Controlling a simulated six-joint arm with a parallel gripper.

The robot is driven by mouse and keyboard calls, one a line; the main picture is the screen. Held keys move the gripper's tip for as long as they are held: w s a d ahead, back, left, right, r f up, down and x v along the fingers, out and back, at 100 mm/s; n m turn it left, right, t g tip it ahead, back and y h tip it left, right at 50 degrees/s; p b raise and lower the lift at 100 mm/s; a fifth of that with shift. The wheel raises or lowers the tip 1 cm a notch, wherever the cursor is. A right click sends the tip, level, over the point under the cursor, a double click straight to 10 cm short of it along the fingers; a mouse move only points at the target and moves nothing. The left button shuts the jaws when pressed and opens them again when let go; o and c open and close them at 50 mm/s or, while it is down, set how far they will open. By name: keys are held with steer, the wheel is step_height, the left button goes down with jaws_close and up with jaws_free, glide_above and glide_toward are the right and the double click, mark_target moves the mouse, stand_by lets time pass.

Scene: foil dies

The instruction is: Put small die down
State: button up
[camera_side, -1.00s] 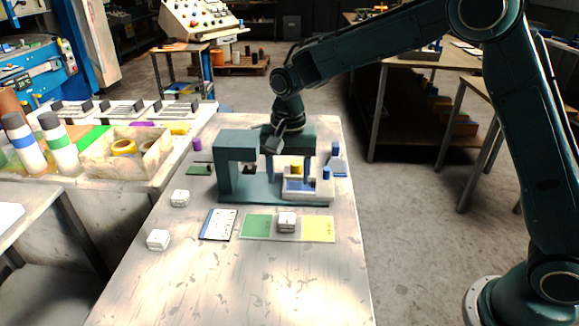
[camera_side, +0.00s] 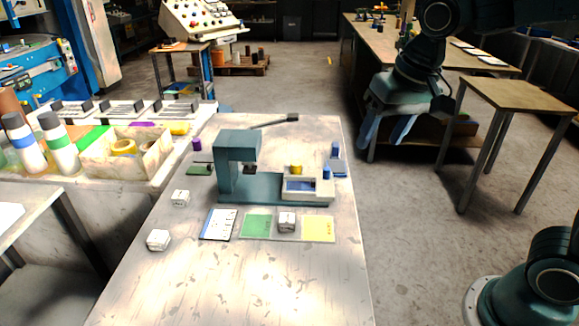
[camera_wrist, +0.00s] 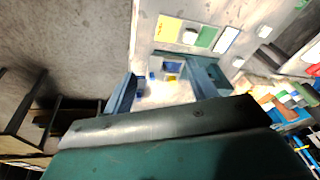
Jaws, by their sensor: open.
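My gripper (camera_side: 385,138) hangs open and empty to the right of the table, over the floor. Its two spread fingers (camera_wrist: 164,92) show in the wrist view with nothing between them. A short yellow piece (camera_side: 296,169) is at the back edge of the white tray (camera_side: 306,197) on the teal press (camera_side: 237,165). A blue cylinder (camera_side: 326,172) stands at the tray's right. Another blue cylinder (camera_side: 335,149) is behind it by a blue pad (camera_side: 339,169). A purple cylinder (camera_side: 196,144) stands at the left. I cannot tell which piece is the small die.
White blocks sit at the left (camera_side: 180,198), front left (camera_side: 158,240) and between the green card (camera_side: 256,226) and yellow card (camera_side: 319,229). A dark lever (camera_side: 273,121) shows behind the press. The table's front is clear. A wooden side table (camera_side: 520,95) stands at right.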

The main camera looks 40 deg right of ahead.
steer(key=s+d+n+t, duration=0.2)
steer(key=s+n, duration=0.1)
steer(key=s, duration=1)
steer(key=shift+s+d+f+n, duration=0.2)
steer(key=shift+d+f+n, duration=0.15)
steer(key=shift+f+n, duration=0.1)
